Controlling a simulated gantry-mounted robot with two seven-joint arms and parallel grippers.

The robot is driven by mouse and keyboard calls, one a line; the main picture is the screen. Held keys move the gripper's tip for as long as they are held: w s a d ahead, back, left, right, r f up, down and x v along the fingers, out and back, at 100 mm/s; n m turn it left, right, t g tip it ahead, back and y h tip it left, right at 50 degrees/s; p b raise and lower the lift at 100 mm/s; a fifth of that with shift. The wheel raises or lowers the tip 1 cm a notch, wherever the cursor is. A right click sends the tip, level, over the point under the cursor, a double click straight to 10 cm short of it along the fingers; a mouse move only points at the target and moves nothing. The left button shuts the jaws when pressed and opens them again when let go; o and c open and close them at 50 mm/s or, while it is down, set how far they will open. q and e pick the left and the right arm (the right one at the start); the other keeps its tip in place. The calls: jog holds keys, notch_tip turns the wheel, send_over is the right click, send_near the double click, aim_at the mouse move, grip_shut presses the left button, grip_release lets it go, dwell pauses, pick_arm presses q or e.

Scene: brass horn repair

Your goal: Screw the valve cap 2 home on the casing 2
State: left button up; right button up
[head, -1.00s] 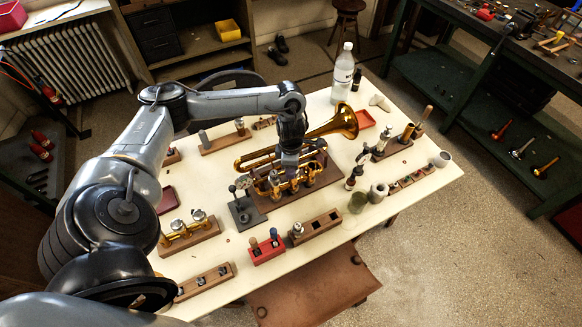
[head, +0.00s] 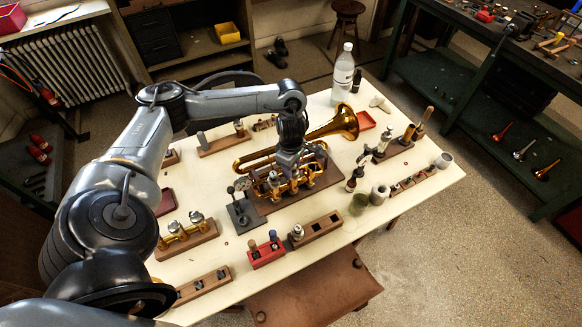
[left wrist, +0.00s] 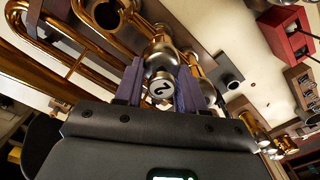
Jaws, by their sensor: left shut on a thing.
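The brass horn (head: 345,122) lies on a dark wooden block mid-table, its bell toward the upper right. My left gripper (head: 288,172) points down over the horn's valve casings. In the left wrist view, its two purple fingers (left wrist: 160,78) are shut on the valve cap 2 (left wrist: 161,87), a silver cap with a "2" on its face. The cap is in line with a silver-topped casing (left wrist: 164,54), which I take to be casing 2. The fingers partly hide where they meet, so I cannot tell how far the cap is seated. My right gripper is not in view.
A dial gauge on a dark stand (head: 242,210) is close left of the horn. A red holder (head: 267,252) and a wooden slotted block (head: 318,231) stand in front. A clear bottle (head: 343,70) stands behind. Bare tabletop shows around these.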

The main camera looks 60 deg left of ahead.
pick_arm(q)
jog(key=o, duration=0.7)
jog(key=shift+m, duration=0.4)
jog(key=o, duration=0.5)
jog(key=shift+o, duration=0.2)
jog(key=shift+r, duration=0.1)
